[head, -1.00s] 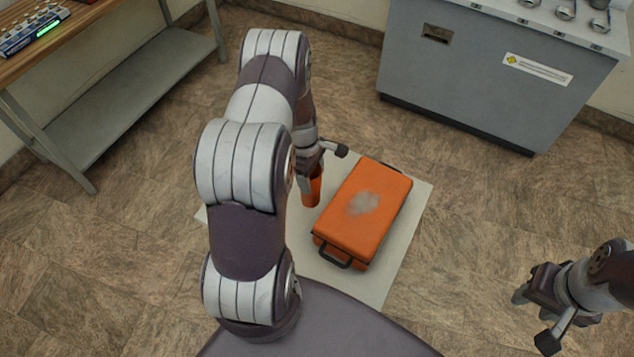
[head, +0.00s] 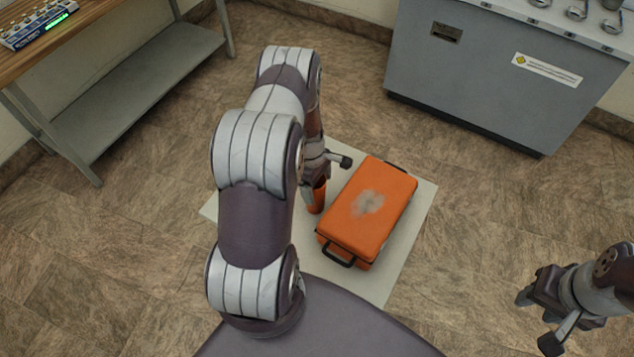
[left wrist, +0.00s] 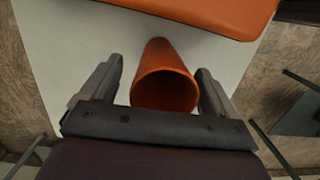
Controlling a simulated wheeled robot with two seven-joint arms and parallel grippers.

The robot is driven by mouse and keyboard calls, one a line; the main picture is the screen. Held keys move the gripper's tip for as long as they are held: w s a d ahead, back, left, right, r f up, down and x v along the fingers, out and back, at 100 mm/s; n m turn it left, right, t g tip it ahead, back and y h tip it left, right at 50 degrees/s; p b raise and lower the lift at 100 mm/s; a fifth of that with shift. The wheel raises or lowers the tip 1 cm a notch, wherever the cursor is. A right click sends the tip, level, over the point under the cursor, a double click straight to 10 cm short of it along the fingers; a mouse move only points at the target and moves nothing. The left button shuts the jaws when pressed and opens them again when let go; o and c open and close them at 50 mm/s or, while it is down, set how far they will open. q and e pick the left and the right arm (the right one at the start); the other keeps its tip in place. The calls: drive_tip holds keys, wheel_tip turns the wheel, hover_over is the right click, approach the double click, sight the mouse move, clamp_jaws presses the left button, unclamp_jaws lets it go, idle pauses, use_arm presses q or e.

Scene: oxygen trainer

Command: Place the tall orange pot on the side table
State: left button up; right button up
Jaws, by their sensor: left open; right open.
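The tall orange pot (head: 316,205) is an orange, round, hollow cylinder, partly hidden by my left arm in the head view. It stands on a pale square surface (head: 395,268), to the left of an orange case. My left gripper (head: 323,178) is open at the pot. In the left wrist view the pot (left wrist: 165,85) shows its open rim between the two spread fingers of my left gripper (left wrist: 160,82), with a gap visible on each side. My right gripper (head: 537,321) is open and empty at the lower right, away from the pot.
The orange case (head: 368,208) with black handles lies close to the pot on the pale surface. A wooden-topped bench with a grey lower shelf (head: 140,95) is at the upper left. A grey cabinet (head: 480,80) stands at the upper right. Open floor lies between.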

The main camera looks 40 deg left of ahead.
use_arm(q)
wheel_tip(320, 180, up, 12)
drive_tip(key=a+b, duration=0.1)
drive_tip(key=b, duration=0.1)
drive_tip(key=s+d+r+m, duration=0.5)
drive_tip(key=d+r+m, duration=0.1)
drive_tip(key=d+m, duration=0.2)
drive_tip(key=s+d+r+m+t+y, duration=0.1)
drive_tip(key=s+d+r+m, duration=0.4)
drive_tip(key=d+m, duration=0.3)
drive_tip(key=m, duration=0.3)
drive_tip(key=shift+s+r+y, duration=0.3)
drive_tip(key=shift+s+r, duration=0.05)
drive_tip(key=shift+w, duration=0.1)
